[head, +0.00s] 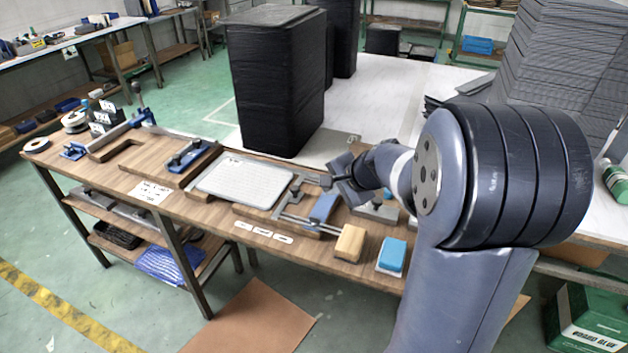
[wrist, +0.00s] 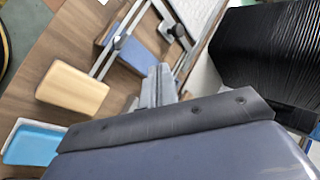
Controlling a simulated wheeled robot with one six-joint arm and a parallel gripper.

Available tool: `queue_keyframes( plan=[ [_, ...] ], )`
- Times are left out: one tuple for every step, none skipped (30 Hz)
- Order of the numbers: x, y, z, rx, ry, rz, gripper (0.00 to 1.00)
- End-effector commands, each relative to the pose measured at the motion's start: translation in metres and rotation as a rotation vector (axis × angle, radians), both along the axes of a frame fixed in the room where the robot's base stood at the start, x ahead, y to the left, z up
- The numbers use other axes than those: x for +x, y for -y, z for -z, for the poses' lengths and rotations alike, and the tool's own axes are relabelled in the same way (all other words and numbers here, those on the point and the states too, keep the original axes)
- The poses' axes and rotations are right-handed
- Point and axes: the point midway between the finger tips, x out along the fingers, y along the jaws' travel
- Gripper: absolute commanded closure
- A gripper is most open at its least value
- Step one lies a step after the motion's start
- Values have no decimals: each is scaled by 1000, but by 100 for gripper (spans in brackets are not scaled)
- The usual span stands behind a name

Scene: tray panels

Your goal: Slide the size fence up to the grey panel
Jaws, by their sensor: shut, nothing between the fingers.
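The grey panel (head: 245,182) lies flat on the wooden bench, in the middle of the head view. The size fence (head: 287,201), a dark grey bar with a knob, stands close by the panel's right edge; I cannot tell whether they touch. Two metal rods run from it toward the lower right. In the wrist view the fence (wrist: 175,27) is at the top, with the rods going down to the left. My gripper (head: 328,181) is shut and empty, just right of the fence's far end. Its fingers (wrist: 156,82) show in the wrist view, apart from the fence.
A blue block (head: 322,208) lies by the rods. A tan wooden block (head: 349,243) and a blue-topped block (head: 392,255) are near the front edge. A tall black-wrapped stack (head: 277,85) stands behind the panel. A blue clamp fixture (head: 188,156) is to the left.

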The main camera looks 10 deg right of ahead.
Motion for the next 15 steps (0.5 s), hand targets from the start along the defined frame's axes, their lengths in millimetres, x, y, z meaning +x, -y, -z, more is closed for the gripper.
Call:
queue_keyframes(
  plan=[
    [3,-3,5,0,-2,-3,100],
    [5,-4,8,0,-3,-4,100],
    [9,-6,13,-1,-3,-5,100],
    [12,-7,17,0,-4,-4,100],
    [15,-9,21,0,-3,-4,100],
    [19,-12,27,0,-5,-5,100],
    [23,-14,31,-1,-5,-6,100],
    [26,-16,36,0,-6,-6,100],
    [31,-18,41,0,-4,-6,100],
    [35,-19,46,-1,-5,-5,100],
    [38,-22,50,0,-4,-6,100],
    [43,-24,56,-1,-5,-6,100],
    [47,-25,60,-2,-5,-6,100],
    [50,-27,64,-1,-4,-5,100],
    [54,-30,69,0,-4,-6,100]
  ],
)
